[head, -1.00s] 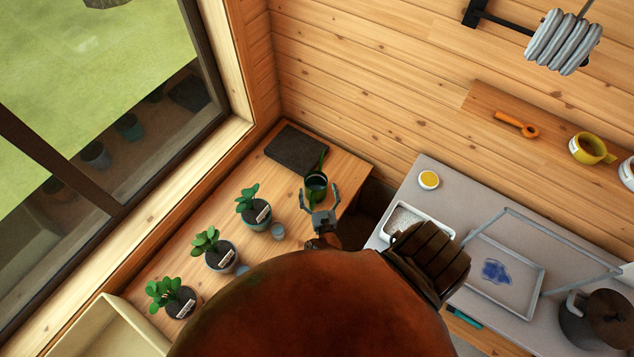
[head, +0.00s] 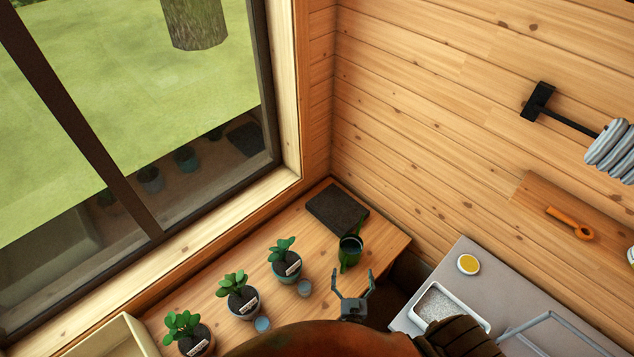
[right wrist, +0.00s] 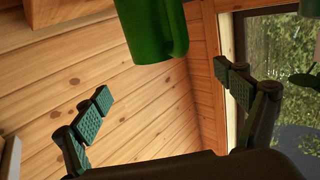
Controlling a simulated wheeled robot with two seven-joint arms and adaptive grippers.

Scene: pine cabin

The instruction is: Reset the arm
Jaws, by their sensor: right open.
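My right gripper (head: 353,281) is open and empty above the wooden bench's right end in the head view. Just beyond its fingertips a dark green can-like vessel (head: 351,244) stands on the bench, apart from the fingers. In the right wrist view the two fingers of the gripper (right wrist: 165,92) are spread wide, with nothing between the pads. The green vessel (right wrist: 153,28) shows at the top of that view, ahead of the fingers and partly cut off. My left gripper is not in view.
Three potted plants (head: 285,262) line the wooden bench (head: 215,277), with small bluish cups (head: 304,288) beside them. A dark slab (head: 337,208) lies in the corner. A grey counter (head: 490,277) with a white tray (head: 447,305) and yellow dish (head: 467,264) stands right.

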